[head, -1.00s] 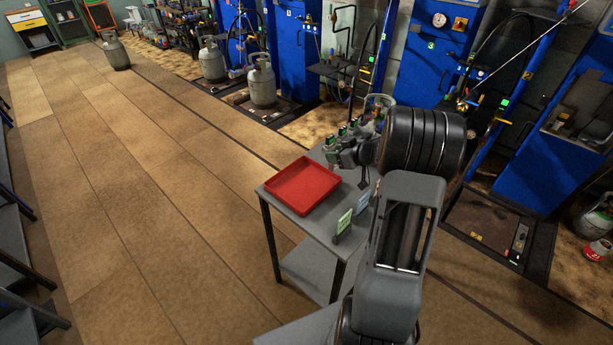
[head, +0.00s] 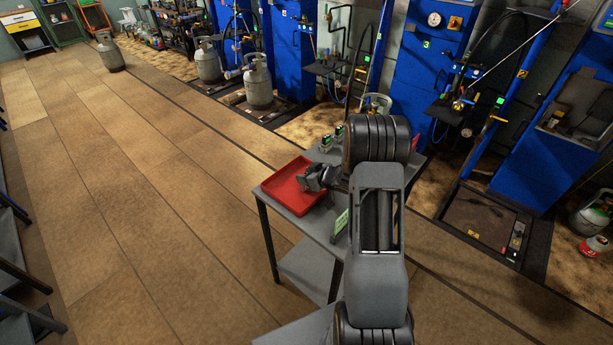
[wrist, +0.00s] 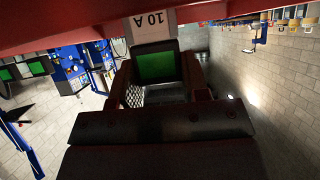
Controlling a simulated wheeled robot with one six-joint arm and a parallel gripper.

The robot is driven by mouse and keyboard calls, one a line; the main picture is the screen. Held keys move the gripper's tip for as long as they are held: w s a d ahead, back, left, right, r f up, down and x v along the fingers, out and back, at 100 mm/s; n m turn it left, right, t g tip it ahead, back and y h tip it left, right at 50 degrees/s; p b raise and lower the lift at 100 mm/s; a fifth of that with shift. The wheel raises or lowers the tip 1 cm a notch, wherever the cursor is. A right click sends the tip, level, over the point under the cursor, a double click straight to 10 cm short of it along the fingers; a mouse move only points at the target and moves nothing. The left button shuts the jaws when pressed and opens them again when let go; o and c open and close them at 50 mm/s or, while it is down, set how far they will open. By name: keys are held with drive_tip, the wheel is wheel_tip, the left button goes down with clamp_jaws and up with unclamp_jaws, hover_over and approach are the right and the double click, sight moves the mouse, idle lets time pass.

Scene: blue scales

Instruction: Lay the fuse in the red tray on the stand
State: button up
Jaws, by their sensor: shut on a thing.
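The red tray (head: 283,191) lies on the left part of the grey stand (head: 322,228). My gripper (head: 310,183) is over the right part of the tray, low down. In the wrist view my gripper is shut on a fuse (wrist: 156,66) with a green face and a white "10 A" label. The red tray (wrist: 55,32) fills the upper edge of that view, close by the fuse. I cannot tell whether the fuse touches the tray. In the head view the gripper hides the fuse.
More green-faced fuses (head: 325,141) stand at the back of the stand. A green card (head: 340,222) stands at its front right edge. Blue cabinets (head: 427,75) and gas cylinders (head: 258,85) line the far side. The floor left of the stand is clear.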

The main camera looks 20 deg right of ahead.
drive_tip(key=shift+f, duration=0.2)
drive_tip(key=o, duration=0.9)
drive_tip(key=shift+r, duration=0.2)
drive_tip(key=s+d+r+m+h, duration=0.15)
drive_tip(key=s+r+h, duration=0.25)
drive_tip(key=r, duration=0.4)
drive_tip(key=s+r+m+h, duration=0.2)
drive_tip(key=s+r+h, duration=0.15)
drive_tip(key=r, duration=0.45)
drive_tip(key=s+a+r+g+y, duration=0.1)
drive_tip(key=s+a+g, duration=0.2)
drive_tip(key=s+a, duration=0.3)
drive_tip(key=s+a+r+m+g+y, duration=0.1)
drive_tip(key=s+a+g, duration=0.3)
drive_tip(key=s, duration=1)
drive_tip(key=a+r, duration=0.1)
drive_tip(key=a, duration=0.2)
drive_tip(key=shift+s+a, duration=0.2)
drive_tip(key=shift+r+y, duration=0.1)
drive_tip(key=shift+y, duration=0.15)
